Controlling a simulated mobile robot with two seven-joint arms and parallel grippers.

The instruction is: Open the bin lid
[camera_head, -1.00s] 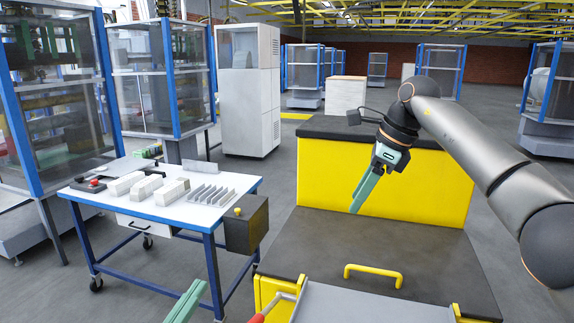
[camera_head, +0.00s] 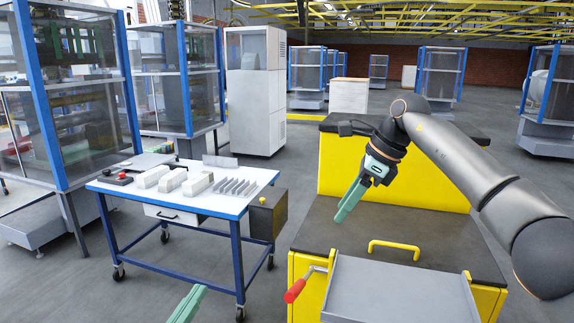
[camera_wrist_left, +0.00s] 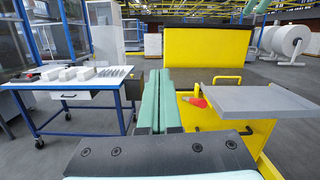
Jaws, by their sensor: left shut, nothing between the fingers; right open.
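The yellow bin (camera_head: 308,268) stands ahead of me with its dark flat lid (camera_head: 350,235) down. A yellow handle (camera_head: 393,246) is fixed on the lid; it also shows in the left wrist view (camera_wrist_left: 227,78). My left gripper (camera_head: 198,290) shows at the bottom of the head view, left of the bin and apart from it. Its green fingers (camera_wrist_left: 158,72) are together and empty in the left wrist view. My right gripper (camera_head: 343,212) hangs above the lid, left of the handle, open and empty, with its fingertips pointing down.
A grey tray (camera_head: 400,290) with a red-gripped lever (camera_head: 295,291) sits before the bin, partly covering its front. A blue-framed table (camera_head: 225,206) with pale blocks stands at the left. A yellow, dark-topped block (camera_head: 335,165) rises behind the lid. Open floor lies between table and bin.

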